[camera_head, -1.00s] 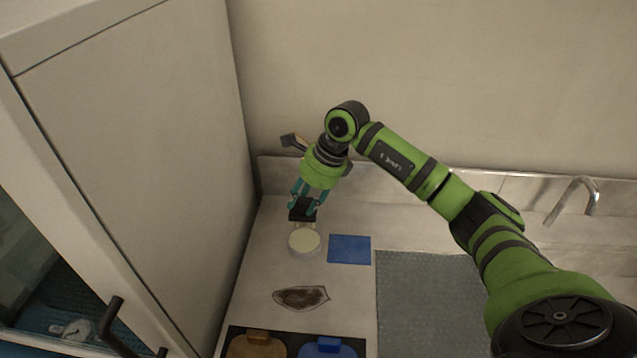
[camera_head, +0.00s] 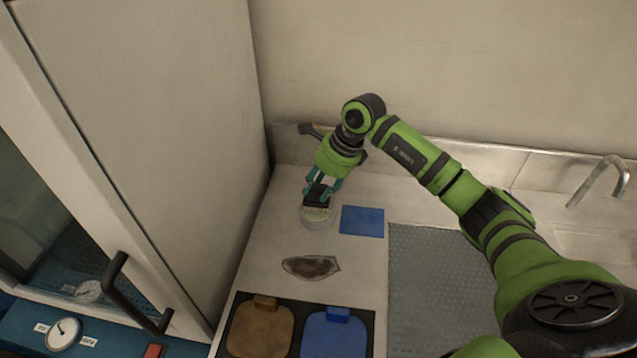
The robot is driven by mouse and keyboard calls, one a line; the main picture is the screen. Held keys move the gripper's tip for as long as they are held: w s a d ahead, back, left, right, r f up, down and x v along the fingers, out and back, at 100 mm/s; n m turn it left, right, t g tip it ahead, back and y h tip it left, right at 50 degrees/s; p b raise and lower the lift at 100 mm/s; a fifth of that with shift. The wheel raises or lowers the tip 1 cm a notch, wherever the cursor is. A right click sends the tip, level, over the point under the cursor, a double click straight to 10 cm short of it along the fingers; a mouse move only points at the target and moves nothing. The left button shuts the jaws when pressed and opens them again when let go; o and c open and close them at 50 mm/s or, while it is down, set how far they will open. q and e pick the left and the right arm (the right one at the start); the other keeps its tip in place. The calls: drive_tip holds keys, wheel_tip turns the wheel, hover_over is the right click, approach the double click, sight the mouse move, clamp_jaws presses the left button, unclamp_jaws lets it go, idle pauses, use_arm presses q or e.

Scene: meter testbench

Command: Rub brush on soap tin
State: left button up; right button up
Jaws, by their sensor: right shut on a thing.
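My right gripper (camera_head: 320,185) points down over the round soap tin (camera_head: 317,223) on the counter. It is shut on a small brush (camera_head: 318,197) with a black body and pale bristles. The brush is right at the tin's top, and its bristles appear to touch the pale soap, though the exact contact is hard to tell. The brush and gripper hide most of the tin's far side. My left gripper is not in view.
Brown (camera_head: 261,328) and blue (camera_head: 334,333) lidded items sit in a black tray. A grey mat (camera_head: 440,280) and a faucet (camera_head: 605,180) are right. A tall cabinet (camera_head: 160,130) stands left.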

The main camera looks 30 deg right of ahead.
sight(318, 188)
drive_tip(key=shift+f+b, duration=0.45)
idle(1.2)
drive_tip(key=shift+f, duration=0.1)
idle(1.2)
drive_tip(key=shift+r+p, duration=1.75)
drive_tip(key=shift+r, duration=1.85)
drive_tip(key=s+a+n+g+b, duration=0.2)
drive_tip(key=s+a+n+g, duration=0.35)
drive_tip(key=a+n, duration=0.55)
drive_tip(key=s+d+n+g+h+b, duration=0.1)
drive_tip(key=s+d+n+g+h, duration=0.1)
drive_tip(key=s+n, duration=0.7)
drive_tip(key=n+h, duration=0.1)
drive_tip(key=n, duration=0.4)
drive_tip(key=shift+s+h, duration=0.25)
drive_tip(key=shift+h, duration=0.05)
